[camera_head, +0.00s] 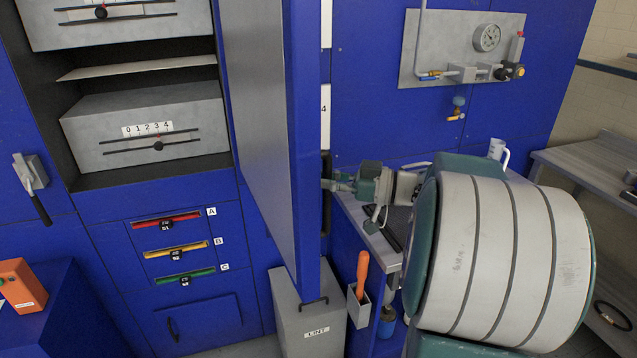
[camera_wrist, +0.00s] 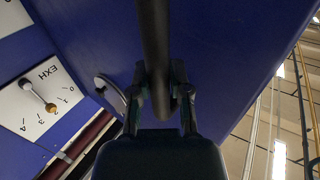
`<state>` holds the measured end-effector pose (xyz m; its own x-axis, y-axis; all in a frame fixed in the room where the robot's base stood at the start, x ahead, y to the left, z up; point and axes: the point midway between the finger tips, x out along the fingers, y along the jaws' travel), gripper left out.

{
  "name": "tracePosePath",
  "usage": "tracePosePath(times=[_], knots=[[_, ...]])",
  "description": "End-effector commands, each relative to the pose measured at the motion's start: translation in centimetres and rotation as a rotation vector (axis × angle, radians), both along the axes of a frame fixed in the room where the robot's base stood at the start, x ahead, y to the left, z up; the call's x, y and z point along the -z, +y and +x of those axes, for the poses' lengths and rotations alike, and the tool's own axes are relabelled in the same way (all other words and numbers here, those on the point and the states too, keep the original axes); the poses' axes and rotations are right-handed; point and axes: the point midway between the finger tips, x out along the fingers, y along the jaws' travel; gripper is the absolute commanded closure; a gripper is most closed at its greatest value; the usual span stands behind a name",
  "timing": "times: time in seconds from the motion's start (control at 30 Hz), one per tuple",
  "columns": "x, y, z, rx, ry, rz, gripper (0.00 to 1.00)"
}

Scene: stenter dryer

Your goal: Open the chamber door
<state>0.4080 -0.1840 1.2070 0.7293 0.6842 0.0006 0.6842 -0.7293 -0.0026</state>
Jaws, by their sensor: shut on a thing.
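The chamber door (camera_head: 308,130) is a blue panel with a grey inner face, seen nearly edge-on in the head view. It stands swung out from the chamber opening (camera_head: 85,95), which is uncovered to its left. The door's dark bar handle (camera_head: 326,215) is on its right side. My gripper (camera_head: 328,183) reaches it from the right and is shut on the bar. In the wrist view the fingers (camera_wrist: 160,88) close around the black handle (camera_wrist: 153,35), against the door's blue face (camera_wrist: 215,65).
A grey LINT bin (camera_head: 305,325) stands below the door's lower edge. A holder with an orange-handled tool (camera_head: 362,275) is beside it. A grey bench (camera_head: 375,235) lies under my arm. A gauge panel (camera_head: 460,50) is on the blue wall behind.

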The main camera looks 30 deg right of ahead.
Motion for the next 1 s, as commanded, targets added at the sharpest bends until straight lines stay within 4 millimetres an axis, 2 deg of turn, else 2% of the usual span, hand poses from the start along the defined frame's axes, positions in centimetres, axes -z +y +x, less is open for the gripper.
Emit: tracePosePath(times=[0.4,0.43,0.47,0.5,0.87,1.0], knots=[[0.0,-0.1,0.0,0.0,-0.001,-0.001,1.0],[0.0,-0.1,0.0,0.0,-0.001,-0.001,0.63],[0.0,-0.2,0.0,0.0,-0.001,-0.001,0.49],[0.0,-0.2,0.0,0.0,-0.001,0.001,0.41],[0.0,-0.3,0.0,0.001,0.0,0.0,0.41],[0.1,-1.2,-0.9,0.003,0.001,-0.001,0.41]])
